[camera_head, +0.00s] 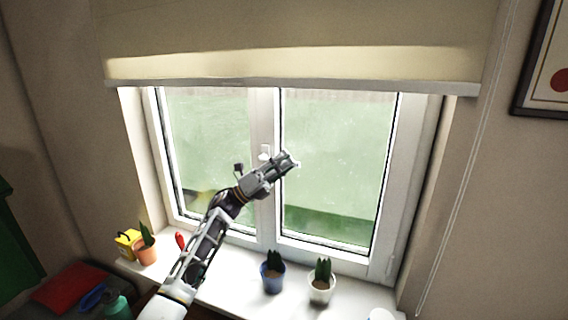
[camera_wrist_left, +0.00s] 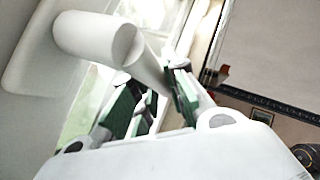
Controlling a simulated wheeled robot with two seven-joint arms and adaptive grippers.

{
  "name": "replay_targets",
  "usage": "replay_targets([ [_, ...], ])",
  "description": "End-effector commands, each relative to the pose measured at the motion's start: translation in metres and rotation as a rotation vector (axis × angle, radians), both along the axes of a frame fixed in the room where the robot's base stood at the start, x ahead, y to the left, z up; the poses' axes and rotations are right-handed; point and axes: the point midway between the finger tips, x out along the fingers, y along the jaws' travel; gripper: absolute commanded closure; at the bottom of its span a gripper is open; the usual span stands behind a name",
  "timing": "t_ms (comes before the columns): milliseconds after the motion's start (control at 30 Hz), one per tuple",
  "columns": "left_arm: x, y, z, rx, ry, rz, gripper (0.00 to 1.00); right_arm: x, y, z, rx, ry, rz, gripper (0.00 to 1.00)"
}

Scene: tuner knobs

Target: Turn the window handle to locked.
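The white window handle (camera_head: 265,150) is on the middle upright of the window frame, partly hidden by my left gripper in the head view. In the left wrist view, the handle (camera_wrist_left: 98,38) has a round neck on a pale plate, and its lever slants down to the right. My left gripper (camera_head: 292,162) is in front of the right pane, just right of the handle's base. In the left wrist view its green-padded fingers (camera_wrist_left: 155,95) lie on either side of the lever's far end. I cannot tell whether both pads touch it. My right gripper is not in view.
The sill holds a blue pot (camera_head: 273,283), a white pot (camera_head: 320,288), an orange pot (camera_head: 146,256) and a yellow box (camera_head: 127,241). A roller blind (camera_head: 300,62) hangs above. A framed picture (camera_head: 545,70) is at the upper right.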

Motion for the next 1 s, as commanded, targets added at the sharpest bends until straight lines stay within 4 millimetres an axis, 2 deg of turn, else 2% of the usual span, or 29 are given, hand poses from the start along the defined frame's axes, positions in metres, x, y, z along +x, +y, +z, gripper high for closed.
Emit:
replay_targets([
  [100,0.000,0.000,0.000,0.001,0.001,0.001,1.00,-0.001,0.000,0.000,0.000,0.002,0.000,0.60],
  [567,0.000,0.001,-0.002,0.013,-0.003,0.002,1.00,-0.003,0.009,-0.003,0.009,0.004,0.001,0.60],
  [867,0.001,0.001,-0.008,0.089,-0.030,0.003,1.00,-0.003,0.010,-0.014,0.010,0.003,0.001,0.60],
  [1000,0.001,0.002,-0.013,0.148,-0.049,0.004,1.00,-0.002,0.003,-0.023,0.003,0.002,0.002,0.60],
])
